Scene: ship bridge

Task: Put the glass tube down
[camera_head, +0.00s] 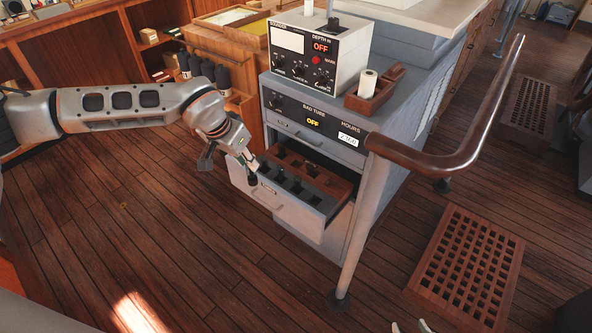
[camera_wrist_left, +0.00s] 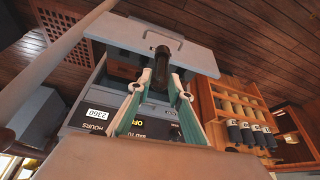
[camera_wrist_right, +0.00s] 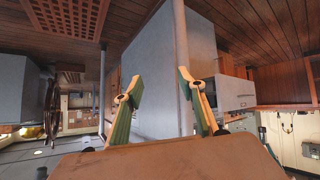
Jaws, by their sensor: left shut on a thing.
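My left gripper (camera_head: 250,176) is at the front left of the open grey drawer (camera_head: 290,208). In the left wrist view its fingers (camera_wrist_left: 161,82) are shut on a dark cylinder, which I take as the glass tube (camera_wrist_left: 161,62). The tube's dark end points toward the drawer front; whether it touches the drawer I cannot tell. In the head view the tube is small and mostly hidden by the fingers. The drawer holds a wooden rack (camera_head: 322,178) and dark compartments. My right gripper (camera_wrist_right: 165,92) is open and empty, well away from the drawer.
The grey cabinet carries a depth recorder (camera_head: 312,52) and a wooden holder (camera_head: 371,98) with a white cylinder (camera_head: 367,82). A wooden handrail (camera_head: 450,160) on a grey post stands right of the drawer. Floor gratings (camera_head: 466,262) lie further right. Floor left of the drawer is clear.

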